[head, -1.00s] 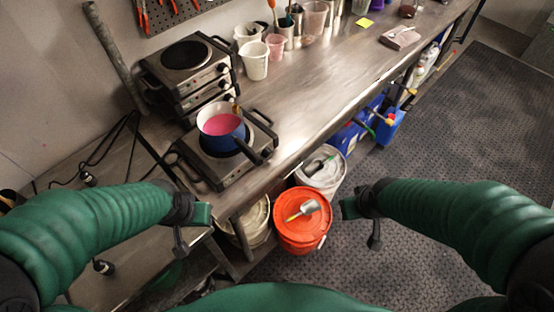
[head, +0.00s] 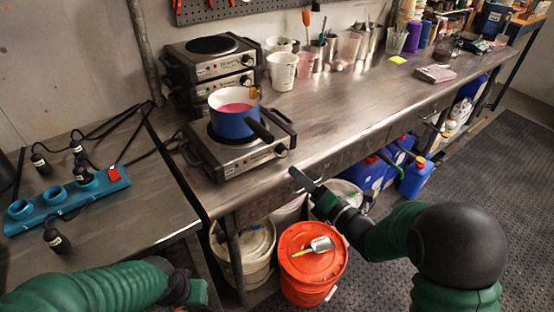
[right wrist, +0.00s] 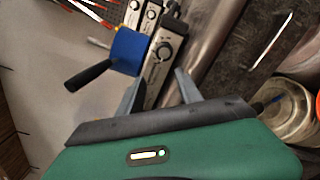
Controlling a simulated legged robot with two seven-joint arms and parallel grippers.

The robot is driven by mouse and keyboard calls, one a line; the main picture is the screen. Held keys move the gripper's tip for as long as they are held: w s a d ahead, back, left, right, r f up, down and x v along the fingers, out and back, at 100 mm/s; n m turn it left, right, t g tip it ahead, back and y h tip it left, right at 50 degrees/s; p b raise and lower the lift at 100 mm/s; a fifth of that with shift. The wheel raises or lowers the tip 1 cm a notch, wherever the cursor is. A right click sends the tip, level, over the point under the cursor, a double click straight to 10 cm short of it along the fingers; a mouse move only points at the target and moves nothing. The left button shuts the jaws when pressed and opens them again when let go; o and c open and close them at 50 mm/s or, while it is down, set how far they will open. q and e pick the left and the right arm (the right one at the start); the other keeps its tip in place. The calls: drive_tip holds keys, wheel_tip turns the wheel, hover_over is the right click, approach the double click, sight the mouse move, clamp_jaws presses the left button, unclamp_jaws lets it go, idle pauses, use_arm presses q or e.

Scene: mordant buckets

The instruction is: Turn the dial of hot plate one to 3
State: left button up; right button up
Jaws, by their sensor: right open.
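A hot plate (head: 222,163) with a blue pot (head: 232,121) of pink liquid on it stands at the bench's front edge. Its round dial (head: 281,150) is on the front panel at the right; its setting is too small to read. The dial (right wrist: 165,51) also shows in the right wrist view, beyond the fingers. Stacked hot plates (head: 205,66) with dials stand behind. I cannot read which is number one. My right gripper (head: 298,180) is open and empty, just in front of the bench edge, apart from the dial. My left gripper (head: 200,292) is low at the left, its jaws unclear.
The pot's dark handle (head: 259,130) points toward the front right. A teal power strip (head: 65,198) lies on the left table. An orange bucket (head: 306,285) with a scoop stands below the bench. Cups (head: 283,72) stand farther back. The bench right of the hot plate is clear.

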sight(282, 155)
drive_tip(key=x, duration=0.3)
drive_tip(key=d+x, duration=0.1)
drive_tip(key=x, duration=0.2)
drive_tip(key=w+x, duration=0.1)
drive_tip(key=x, duration=0.2)
drive_tip(key=shift+w+d+r, duration=0.1)
drive_tip(key=shift+r, duration=0.05)
drive_tip(key=shift+w+a, duration=0.1)
drive_tip(key=shift+a, duration=0.1)
drive_tip(key=shift+w+f, duration=0.15)
drive_tip(key=shift+f, duration=0.05)
drive_tip(key=shift+d, duration=0.4)
drive_tip(key=c, duration=0.3)
drive_tip(key=shift+d, duration=0.15)
drive_tip(key=c, duration=0.3)
use_arm(q)
drive_tip(key=shift+d+r, duration=0.2)
drive_tip(key=shift+d, duration=0.95)
use_arm(e)
clamp_jaws()
